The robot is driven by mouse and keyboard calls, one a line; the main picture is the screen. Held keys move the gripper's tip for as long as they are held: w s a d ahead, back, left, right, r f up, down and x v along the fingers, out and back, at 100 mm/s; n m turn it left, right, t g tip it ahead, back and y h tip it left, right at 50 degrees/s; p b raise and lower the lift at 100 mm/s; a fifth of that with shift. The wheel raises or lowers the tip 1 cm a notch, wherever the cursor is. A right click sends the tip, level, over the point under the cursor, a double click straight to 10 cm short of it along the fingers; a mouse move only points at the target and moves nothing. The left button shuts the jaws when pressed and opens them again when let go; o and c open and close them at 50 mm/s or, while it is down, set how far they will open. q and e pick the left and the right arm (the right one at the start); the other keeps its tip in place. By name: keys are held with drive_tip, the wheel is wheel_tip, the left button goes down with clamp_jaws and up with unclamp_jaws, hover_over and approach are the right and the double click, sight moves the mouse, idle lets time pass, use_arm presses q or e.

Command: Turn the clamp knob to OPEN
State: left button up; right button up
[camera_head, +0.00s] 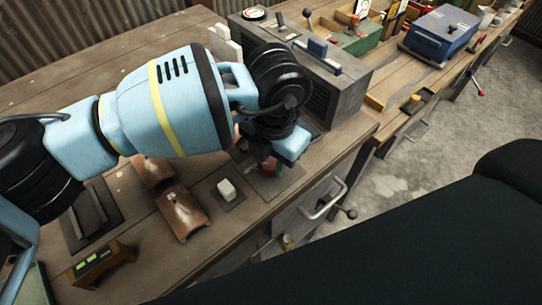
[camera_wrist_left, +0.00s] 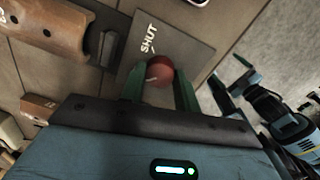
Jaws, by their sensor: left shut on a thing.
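The clamp knob is a round red knob (camera_wrist_left: 159,72) on a dark plate (camera_wrist_left: 178,42) marked SHUT (camera_wrist_left: 149,39). A small pale mark shows on it; I cannot tell its exact setting. In the head view a bit of the red knob (camera_head: 269,165) shows under my left gripper (camera_head: 281,156). In the left wrist view the green fingers of my left gripper (camera_wrist_left: 160,88) are shut on the knob, one on each side. The OPEN mark is not visible. My right gripper (camera_wrist_left: 232,78) shows small at the right of the wrist view; its jaw state is unclear.
A grey machine box (camera_head: 325,85) stands just behind the left gripper. Brown curved saddles (camera_head: 183,212) and a white block (camera_head: 226,189) on a plate lie to the left on the wooden bench. A drawer handle (camera_head: 325,200) juts from the bench front.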

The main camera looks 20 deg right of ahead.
sight(273, 165)
use_arm(q)
drive_tip(key=o, duration=1)
drive_tip(key=shift+c, duration=0.2)
drive_tip(key=shift+s+d+r, duration=0.1)
drive_tip(key=shift+r, duration=1.9)
drive_tip(key=shift+s+d+r, duration=0.1)
drive_tip(key=shift+r, duration=1.85)
